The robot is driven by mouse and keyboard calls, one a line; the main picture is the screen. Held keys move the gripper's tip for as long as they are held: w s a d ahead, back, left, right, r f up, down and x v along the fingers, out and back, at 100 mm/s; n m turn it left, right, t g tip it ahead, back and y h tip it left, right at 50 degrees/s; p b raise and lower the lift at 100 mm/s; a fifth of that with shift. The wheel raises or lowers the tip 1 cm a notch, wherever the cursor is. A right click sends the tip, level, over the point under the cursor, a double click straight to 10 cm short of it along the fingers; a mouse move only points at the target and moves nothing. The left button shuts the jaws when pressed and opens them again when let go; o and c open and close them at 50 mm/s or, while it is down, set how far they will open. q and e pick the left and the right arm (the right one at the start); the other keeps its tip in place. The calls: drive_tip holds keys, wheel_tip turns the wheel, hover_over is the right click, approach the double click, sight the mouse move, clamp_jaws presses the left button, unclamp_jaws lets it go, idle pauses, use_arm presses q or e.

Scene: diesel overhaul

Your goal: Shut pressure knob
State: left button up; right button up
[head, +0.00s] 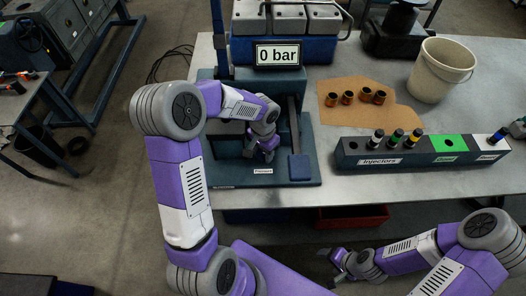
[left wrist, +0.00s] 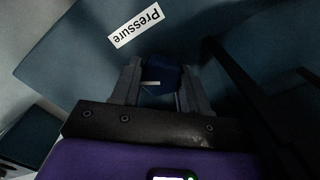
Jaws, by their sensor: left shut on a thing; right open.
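The pressure knob (left wrist: 166,82) is a small dark blue block with a pale mark, close to the white "Pressure" label (left wrist: 136,26) in the left wrist view. My left gripper (left wrist: 157,88) is shut on it, one finger on each side. In the head view my left gripper (head: 262,152) points down at the test stand's base (head: 225,177), just behind the Pressure label (head: 263,171), and the knob is hidden there. The display (head: 277,55) reads "0 bar". My right gripper (head: 339,262) is open and empty, in front of the bench and below its top.
An injector rack (head: 350,152) with several injectors stands on the bench right of the stand. Behind it lie several brass-coloured sleeves on a brown sheet (head: 400,113), beside a white bucket (head: 441,70). A lever with a blue pad (head: 299,167) is just right of my left gripper.

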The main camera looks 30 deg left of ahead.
use_arm(q)
drive_tip(key=shift+m, duration=0.3)
drive_tip(key=shift+c, duration=0.3)
drive_tip(key=m+p, duration=0.1)
drive_tip(key=m, duration=0.2)
drive_tip(key=shift+r, duration=0.1)
drive_tip(key=shift+m+p, duration=0.85)
drive_tip(key=shift+m, duration=1.05)
drive_tip(key=o, duration=1)
drive_tip(key=shift+o, duration=0.2)
wheel_tip(320, 180, up, 8)
drive_tip(key=shift+f+p, duration=0.25)
drive_tip(key=shift+p, duration=0.35)
